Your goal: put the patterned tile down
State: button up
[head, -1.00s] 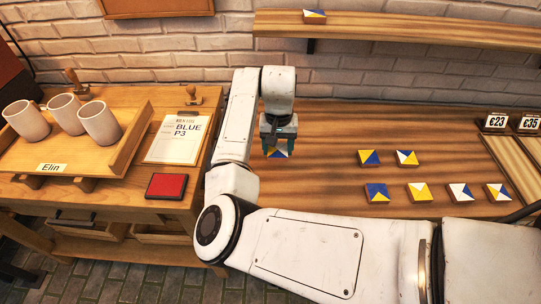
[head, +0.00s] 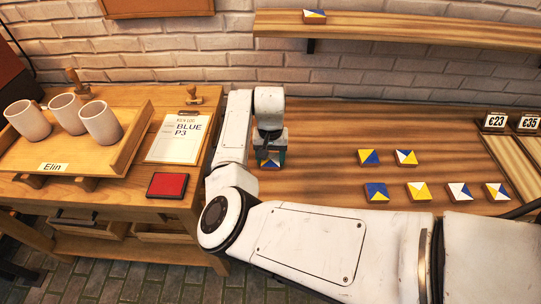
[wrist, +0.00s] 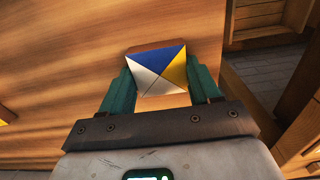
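The patterned tile, with blue, white and yellow triangles, sits between the teal fingers of my gripper (head: 270,157) in the head view, over the left end of the wooden counter (head: 320,150). In the wrist view the tile (wrist: 158,70) shows its face, with a finger of my gripper (wrist: 161,84) against each side. My gripper is shut on it. The tile is low over the counter, close to the surface; I cannot tell whether its underside touches the wood.
Several patterned tiles (head: 420,191) lie in two rows to the right. One tile (head: 314,16) is on the wall shelf (head: 400,30). A side table at left holds a tray of cups (head: 100,122), a BLUE P3 card (head: 178,138) and a red pad (head: 167,186). Counter between tile and rows is clear.

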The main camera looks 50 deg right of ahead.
aim_at(270, 159)
jog(key=o, duration=0.4)
jog(key=shift+o, duration=0.2)
jog(key=shift+r, duration=0.1)
notch_tip(270, 159, up, 12)
jog(key=shift+b, duration=0.4)
